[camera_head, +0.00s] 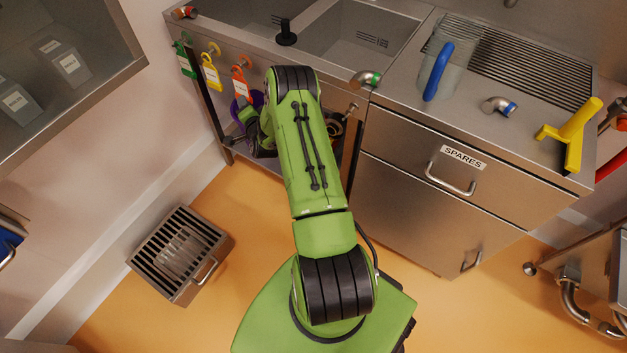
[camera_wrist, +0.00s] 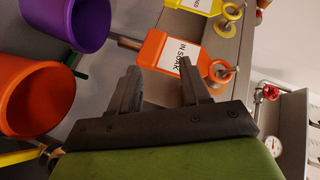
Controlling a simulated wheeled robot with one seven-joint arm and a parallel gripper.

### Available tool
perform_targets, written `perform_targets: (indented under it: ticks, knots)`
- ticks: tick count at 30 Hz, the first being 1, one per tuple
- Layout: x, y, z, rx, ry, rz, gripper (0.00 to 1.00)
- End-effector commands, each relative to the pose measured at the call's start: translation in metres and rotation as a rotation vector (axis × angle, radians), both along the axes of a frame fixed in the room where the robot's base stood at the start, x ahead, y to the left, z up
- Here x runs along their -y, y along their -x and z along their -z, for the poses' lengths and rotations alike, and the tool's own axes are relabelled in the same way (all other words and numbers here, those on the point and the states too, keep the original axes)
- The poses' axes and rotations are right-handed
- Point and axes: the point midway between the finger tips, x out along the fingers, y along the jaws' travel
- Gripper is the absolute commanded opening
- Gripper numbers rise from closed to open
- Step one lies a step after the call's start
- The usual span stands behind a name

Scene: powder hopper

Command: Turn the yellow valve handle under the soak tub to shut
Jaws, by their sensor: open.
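In the wrist view my gripper (camera_wrist: 160,78) is open, its two black fingers apart with nothing held. An orange tag reading IN SOAK (camera_wrist: 172,55) hangs from a hook just beyond the fingertips; I cannot tell if they touch. A yellow strip (camera_wrist: 18,157) shows at the lower left edge, cut off; I cannot tell whether it is the valve handle. In the head view the sink basin (camera_head: 345,55) has a dark stopper (camera_head: 286,34) at its left.
Green (camera_head: 184,60), yellow (camera_head: 211,72) and orange (camera_head: 240,84) tags hang on the sink front. Purple (camera_wrist: 80,22) and orange (camera_wrist: 38,98) cups are close left of the gripper. A red knob (camera_wrist: 270,92) is at right. A slatted box (camera_head: 180,254) stands on the floor.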

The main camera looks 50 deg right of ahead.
Motion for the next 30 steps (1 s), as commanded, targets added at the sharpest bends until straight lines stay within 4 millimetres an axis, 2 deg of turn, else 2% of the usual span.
perform_targets:
  ticks: [1, 3, 5, 6, 10, 13, 16, 20, 30]
  knots:
    - [0.018, 0.022, 0.050, 0.054, -0.044, 0.093, 0.47]
    - [0.038, 0.055, 0.097, 0.150, -0.081, 0.226, 0.47]
    - [0.049, 0.089, 0.136, 0.230, -0.104, 0.339, 0.47]
    - [0.053, 0.113, 0.160, 0.280, -0.114, 0.412, 0.47]
    - [0.053, 0.180, 0.213, 0.408, -0.112, 0.597, 0.47]
    - [0.048, 0.209, 0.230, 0.460, -0.100, 0.672, 0.47]
    - [0.048, 0.217, 0.233, 0.479, -0.094, 0.693, 0.47]
    - [0.062, 0.211, 0.234, 0.481, -0.092, 0.693, 0.47]
    - [0.115, 0.189, 0.232, 0.475, -0.092, 0.690, 0.47]
